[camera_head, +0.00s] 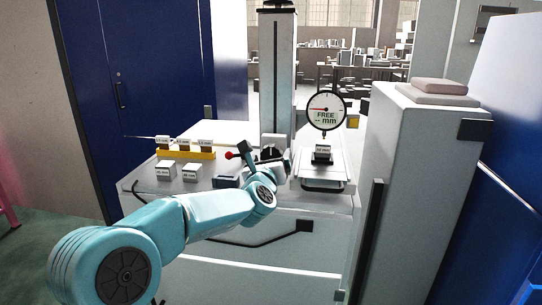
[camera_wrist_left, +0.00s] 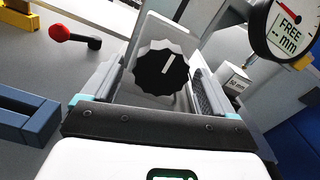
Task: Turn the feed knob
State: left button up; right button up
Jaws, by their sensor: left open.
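The feed knob (camera_wrist_left: 163,72) is a black, scalloped dial with a white line, mounted on a grey block. In the left wrist view it shows between the two fingers of my left gripper (camera_wrist_left: 168,80). The fingers are apart, one on either side of it; I cannot tell whether they touch it. In the head view my left gripper (camera_head: 273,158) is at the front of the column's base, and the knob is mostly hidden there. My right gripper is not in view.
A dial gauge (camera_head: 326,111) reading "FREE -- mm" hangs right of the column, above a small labelled block (camera_head: 321,153). A red-tipped lever (camera_wrist_left: 61,33) is left of the knob. A yellow rack (camera_head: 186,153) with labelled blocks stands left. A blue bracket (camera_wrist_left: 28,118) lies near the gripper.

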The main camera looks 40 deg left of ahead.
pick_arm(q)
jog(key=shift+w, duration=0.1)
jog(key=c, duration=1.1)
jog(key=shift+o, duration=0.2)
